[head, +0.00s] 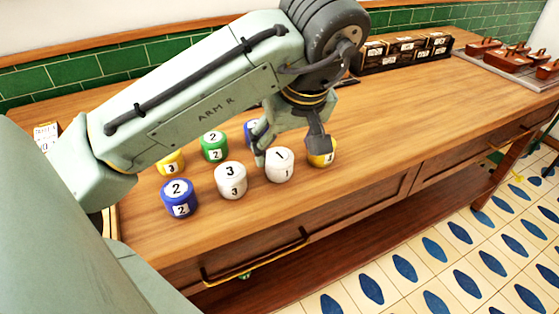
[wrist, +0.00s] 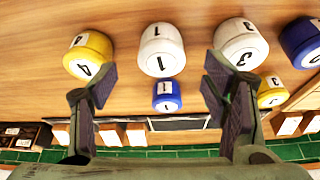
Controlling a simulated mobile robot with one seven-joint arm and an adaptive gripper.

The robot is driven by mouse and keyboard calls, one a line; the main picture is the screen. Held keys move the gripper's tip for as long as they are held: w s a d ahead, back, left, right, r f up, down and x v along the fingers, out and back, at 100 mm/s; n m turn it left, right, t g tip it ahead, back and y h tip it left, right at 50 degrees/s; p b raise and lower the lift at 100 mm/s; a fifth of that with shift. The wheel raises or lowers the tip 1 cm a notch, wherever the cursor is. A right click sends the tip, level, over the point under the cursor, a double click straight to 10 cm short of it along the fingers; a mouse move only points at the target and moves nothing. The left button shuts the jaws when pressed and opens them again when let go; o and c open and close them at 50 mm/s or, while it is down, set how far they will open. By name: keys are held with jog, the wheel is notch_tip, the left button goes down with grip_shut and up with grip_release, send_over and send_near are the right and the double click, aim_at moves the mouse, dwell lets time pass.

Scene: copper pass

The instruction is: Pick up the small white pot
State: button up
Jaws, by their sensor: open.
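Two white pots of much the same size stand upright on the wooden counter. One is marked 1 (head: 280,166) and the other is marked 3 (head: 231,181). In the wrist view the white pot marked 1 (wrist: 162,52) lies ahead of the gap between my fingertips, and the white pot marked 3 (wrist: 240,44) is to its right. My gripper (head: 289,149) is open and empty, above and around the far side of the pot marked 1. Its two fingers also show in the wrist view (wrist: 160,76). I cannot tell whether they touch the pot.
A yellow pot (head: 322,154) stands close by my right finger. A blue pot (head: 180,198), a green pot (head: 214,146) and another yellow pot (head: 172,163) stand to the left. Dark boxes (head: 405,50) line the wall.

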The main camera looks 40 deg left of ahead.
aim_at(279, 156)
jog(key=x, duration=0.2)
jog(key=p+x, duration=0.1)
jog(key=x, duration=0.2)
jog(key=shift+a+f, duration=0.2)
jog(key=shift+a, duration=0.2)
jog(key=c, duration=1.4)
